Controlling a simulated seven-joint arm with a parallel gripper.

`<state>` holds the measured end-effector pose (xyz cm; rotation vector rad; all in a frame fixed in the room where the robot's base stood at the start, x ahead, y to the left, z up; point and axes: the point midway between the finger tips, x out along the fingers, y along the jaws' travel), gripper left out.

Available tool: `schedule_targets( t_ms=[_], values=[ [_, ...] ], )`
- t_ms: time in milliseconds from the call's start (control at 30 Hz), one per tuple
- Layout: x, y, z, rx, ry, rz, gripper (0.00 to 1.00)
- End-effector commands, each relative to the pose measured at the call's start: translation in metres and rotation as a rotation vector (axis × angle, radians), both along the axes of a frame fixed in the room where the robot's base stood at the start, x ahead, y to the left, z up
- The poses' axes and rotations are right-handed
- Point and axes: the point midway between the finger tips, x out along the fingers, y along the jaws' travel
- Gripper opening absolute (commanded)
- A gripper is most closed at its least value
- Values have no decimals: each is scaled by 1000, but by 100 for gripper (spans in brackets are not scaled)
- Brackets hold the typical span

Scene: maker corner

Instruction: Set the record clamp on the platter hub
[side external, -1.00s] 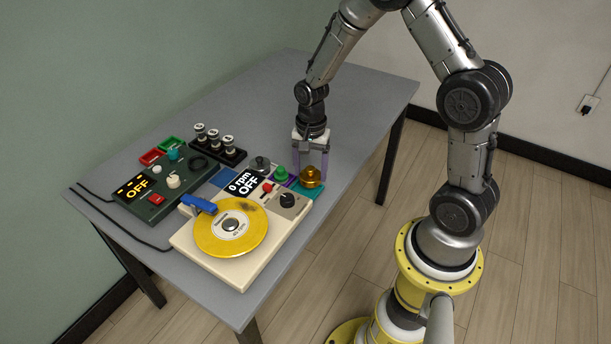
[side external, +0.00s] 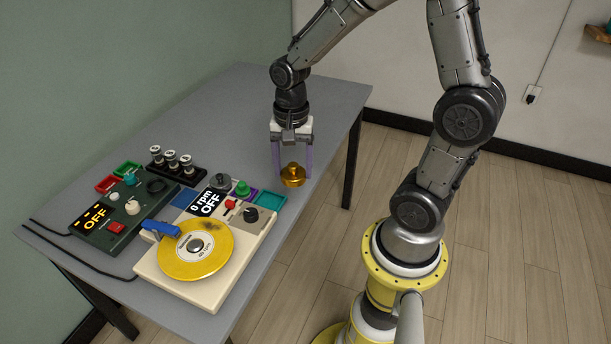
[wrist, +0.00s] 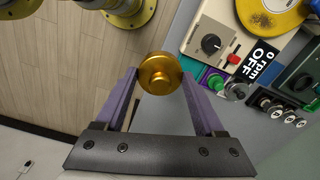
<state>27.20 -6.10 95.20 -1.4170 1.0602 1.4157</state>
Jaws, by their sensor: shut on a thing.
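The brass-gold record clamp (side external: 292,176), a round piece with a knob on top, is between the purple fingers of my gripper (side external: 292,168). My gripper is shut on it and holds it beyond the turntable's back right corner. In the wrist view the clamp (wrist: 160,73) sits between the fingertips (wrist: 161,82). The turntable (side external: 150,266) is cream, with a yellow record (side external: 178,262) on its platter. The silver hub (side external: 195,245) shows at the record's middle, with nothing on it. The display (side external: 208,203) reads 0 rpm OFF.
A teal pad (side external: 268,201) is empty. A green knobbed piece (side external: 242,188) and a grey one (side external: 221,182) stand beside it. A blue tonearm piece (side external: 160,228) overhangs the record's left edge. A dark control box (side external: 90,241) lies left. The table's far part (side external: 240,100) is clear.

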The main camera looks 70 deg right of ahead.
Motion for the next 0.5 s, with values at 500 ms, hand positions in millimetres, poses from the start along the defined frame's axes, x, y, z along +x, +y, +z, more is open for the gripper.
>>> schedule_targets(
  t_ms=[500],
  values=[
    [162,138,-22,0,2,396,0]
  ],
)
